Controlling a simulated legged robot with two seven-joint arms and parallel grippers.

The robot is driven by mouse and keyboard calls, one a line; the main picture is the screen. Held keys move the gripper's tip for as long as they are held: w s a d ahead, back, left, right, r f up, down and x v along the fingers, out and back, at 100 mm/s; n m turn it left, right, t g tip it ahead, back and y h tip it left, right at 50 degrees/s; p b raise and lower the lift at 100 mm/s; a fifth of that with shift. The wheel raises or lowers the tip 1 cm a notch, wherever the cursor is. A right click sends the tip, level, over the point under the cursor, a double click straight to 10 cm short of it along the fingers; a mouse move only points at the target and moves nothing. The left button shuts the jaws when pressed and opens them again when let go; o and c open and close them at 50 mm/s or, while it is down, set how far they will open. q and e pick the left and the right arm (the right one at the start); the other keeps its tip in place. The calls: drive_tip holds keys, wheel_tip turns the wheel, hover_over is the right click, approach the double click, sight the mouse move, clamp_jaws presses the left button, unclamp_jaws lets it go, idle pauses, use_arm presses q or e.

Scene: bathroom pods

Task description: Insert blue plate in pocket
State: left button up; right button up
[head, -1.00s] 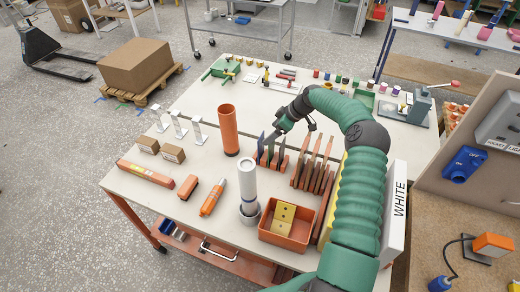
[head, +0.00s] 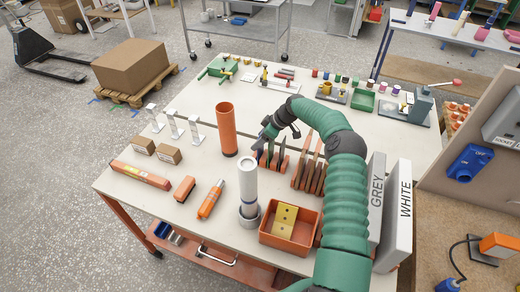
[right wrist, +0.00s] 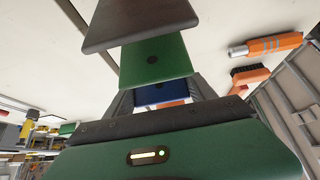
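The blue plate (right wrist: 160,94) shows in the right wrist view, partly hidden behind a green plate (right wrist: 155,60) and a darker brown plate (right wrist: 135,20). My right gripper (right wrist: 162,100) has a dark finger on each side of the blue plate; whether they press on it I cannot tell. In the head view my right gripper (head: 266,136) is at the small orange rack (head: 270,163), which holds several upright plates. The gripper and wrist hide part of these plates. I cannot make out which slot is the pocket. My left gripper is out of view.
A second rack of orange-brown plates (head: 308,178) stands just right. An orange tube (head: 227,130), a white cylinder (head: 248,185) and an orange bin (head: 290,232) stand close by.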

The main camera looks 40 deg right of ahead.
drive_tip(key=shift+r, duration=0.2)
drive_tip(key=c, duration=0.9)
drive_tip(key=shift+r+p, duration=1.25)
drive_tip(key=shift+r, duration=1.75)
